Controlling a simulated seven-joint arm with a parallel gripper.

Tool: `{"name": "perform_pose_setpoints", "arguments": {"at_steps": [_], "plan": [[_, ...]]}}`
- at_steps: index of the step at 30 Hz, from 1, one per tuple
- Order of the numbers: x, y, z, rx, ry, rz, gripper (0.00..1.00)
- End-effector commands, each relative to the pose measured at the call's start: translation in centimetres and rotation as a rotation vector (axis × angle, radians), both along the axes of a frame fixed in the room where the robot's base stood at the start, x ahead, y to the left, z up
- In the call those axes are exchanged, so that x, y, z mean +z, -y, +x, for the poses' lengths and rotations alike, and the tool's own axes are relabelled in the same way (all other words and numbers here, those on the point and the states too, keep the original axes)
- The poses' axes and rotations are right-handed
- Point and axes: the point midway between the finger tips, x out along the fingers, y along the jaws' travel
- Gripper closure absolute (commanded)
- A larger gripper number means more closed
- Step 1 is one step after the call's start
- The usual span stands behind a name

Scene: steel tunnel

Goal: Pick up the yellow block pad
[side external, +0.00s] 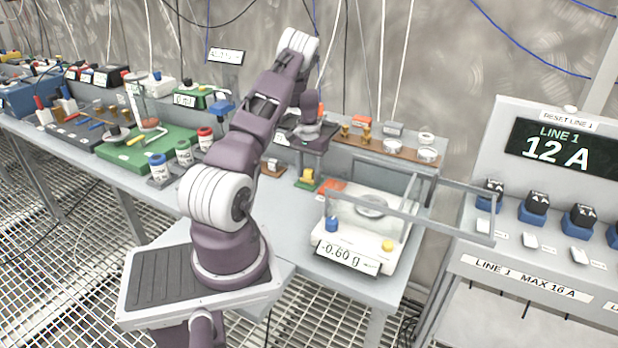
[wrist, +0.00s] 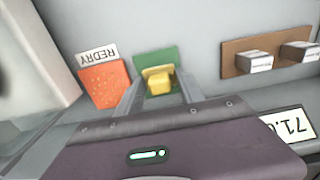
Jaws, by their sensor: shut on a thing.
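The yellow block (side external: 307,174) is at the green pad (side external: 304,185) on the bench, left of the balance. In the wrist view the yellow block (wrist: 160,82) shows between the fingers, over the green pad (wrist: 146,57). My gripper (wrist: 160,88) is shut on the yellow block. In the side view my gripper (side external: 307,160) reaches down at the block from above, and its fingertips are hard to make out. I cannot tell whether the block touches the pad or is clear of it.
An orange pad (wrist: 104,85) with a "REDRY" label lies left of the green one. The balance (side external: 365,235) reads -0.60 g, right of the arm, with a clear-walled shield. A brown board (wrist: 235,54) holds white pieces. A brown rack (side external: 370,143) stands behind.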

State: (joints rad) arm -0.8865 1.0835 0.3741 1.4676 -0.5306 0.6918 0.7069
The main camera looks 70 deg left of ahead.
Motion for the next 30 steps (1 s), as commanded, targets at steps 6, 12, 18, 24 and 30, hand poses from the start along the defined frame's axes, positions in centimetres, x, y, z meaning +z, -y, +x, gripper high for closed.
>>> {"name": "perform_pose_setpoints", "arguments": {"at_steps": [6,12,18,24,30], "plan": [[0.4,0.0,0.0,-0.001,0.001,0.001,0.94],[5.1,-0.1,0.1,-0.002,0.004,0.005,0.94],[9.1,0.0,0.1,-0.001,0.001,0.002,0.94],[10.1,0.0,0.0,0.0,0.0,0.0,0.94],[10.0,0.0,0.0,0.0,0.0,0.0,0.69]]}}
